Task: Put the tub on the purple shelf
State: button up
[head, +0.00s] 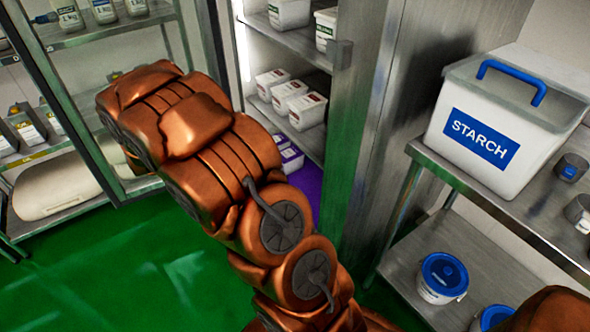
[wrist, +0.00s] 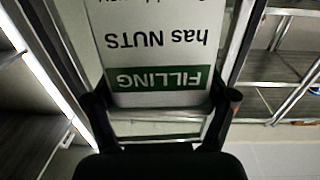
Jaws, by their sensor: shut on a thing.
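A white tub (wrist: 155,45) with a green band reading "FILLING" and the words "has NUTS" fills the upper middle of the wrist view, upside down there. My gripper (wrist: 163,97) has its two dark fingers at either side of the tub's near end and is shut on it. In the head view my gripper and this tub are hidden behind my copper arm. The purple shelf (head: 307,189) shows low in the open cabinet, partly covered by my arm. Tubs with purple labels (head: 290,157) are on it.
Above the purple shelf, a shelf holds red-labelled tubs (head: 290,97). The cabinet's metal door (head: 375,130) stands at the right. A steel table (head: 500,200) with a starch bin (head: 480,142) is further right. Green floor (head: 110,270) is clear at lower left.

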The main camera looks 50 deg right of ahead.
jog(key=s+d+f+m+g+h+b, duration=0.5)
jog(key=s+d+f+b, duration=0.1)
jog(key=d+f, duration=0.6)
jog(key=s+d+f+m+g+h+b, duration=0.5)
jog(key=d+f, duration=0.5)
jog(key=f, duration=0.4)
jog(key=s+d+f+m+g+h+b, duration=0.1)
jog(key=s+d+f+m+g+b, duration=0.2)
jog(key=s+f, duration=0.4)
jog(key=s+d+f+m+g+b, duration=0.2)
jog(key=s+f+g+b, duration=0.3)
jog(key=s, duration=0.4)
jog(key=s+d+f+m+g+h+b, duration=0.1)
jog(key=s+d+f+m+g+b, duration=0.2)
jog(key=s+f, duration=0.45)
jog(key=w+d+f+b, duration=0.1)
jog(key=d+f+b, duration=0.1)
jog(key=d, duration=0.5)
jog(key=w+d+f+b, duration=0.2)
jog(key=d+b, duration=0.1)
jog(key=d, duration=0.5)
jog(key=shift+w+f+n+g+b, duration=0.15)
jog(key=shift+w+n+g+b, duration=0.15)
jog(key=shift+n+b, duration=0.1)
jog(key=shift+f, duration=0.1)
jog(key=o, duration=1.7)
jog(key=shift+f, duration=0.1)
